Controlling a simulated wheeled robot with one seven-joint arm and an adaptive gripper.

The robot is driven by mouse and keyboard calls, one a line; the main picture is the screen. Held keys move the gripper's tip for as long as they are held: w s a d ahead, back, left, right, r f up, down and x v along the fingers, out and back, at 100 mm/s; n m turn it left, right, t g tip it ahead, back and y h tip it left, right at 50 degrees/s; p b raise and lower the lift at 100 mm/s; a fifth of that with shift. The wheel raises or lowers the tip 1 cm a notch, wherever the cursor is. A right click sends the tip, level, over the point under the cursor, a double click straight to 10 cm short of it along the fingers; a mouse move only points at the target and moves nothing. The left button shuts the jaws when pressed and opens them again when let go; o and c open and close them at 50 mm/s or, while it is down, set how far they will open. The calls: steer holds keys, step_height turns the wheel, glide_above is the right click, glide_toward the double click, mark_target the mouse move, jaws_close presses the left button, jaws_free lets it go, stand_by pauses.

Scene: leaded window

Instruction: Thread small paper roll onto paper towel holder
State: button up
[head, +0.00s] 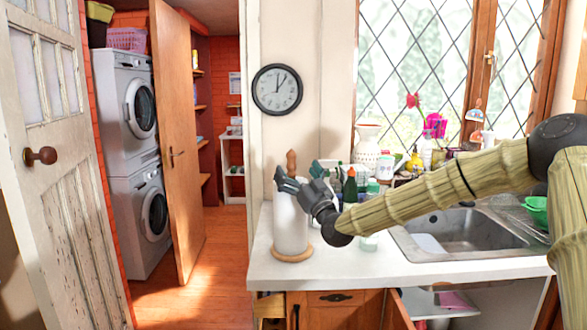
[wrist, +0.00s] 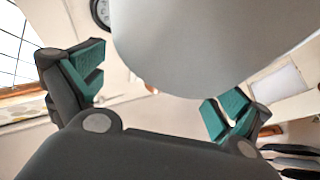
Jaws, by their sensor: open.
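The paper towel holder has a wooden knob (head: 291,158) at its top and a round wooden base (head: 292,256) on the counter. The white paper roll (head: 290,228) stands upright around the holder's post, close to the base. My gripper (head: 299,176) is at the upper part of the roll and partly covers it. In the wrist view, the open teal-padded fingers (wrist: 160,90) are wide apart. A large pale rounded surface (wrist: 205,45), apparently the roll, shows beyond and between them. I cannot tell whether a finger touches it. The roll's top edge is mostly hidden.
Several bottles (head: 350,187) stand just right of the holder. The sink (head: 465,232) lies farther right. The white counter (head: 330,262) is clear in front. A clock (head: 277,90) hangs on the wall behind. A doorway opens at left.

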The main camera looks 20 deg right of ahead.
steer(key=v, duration=1)
steer(key=shift+s, duration=0.1)
stand_by(0.6)
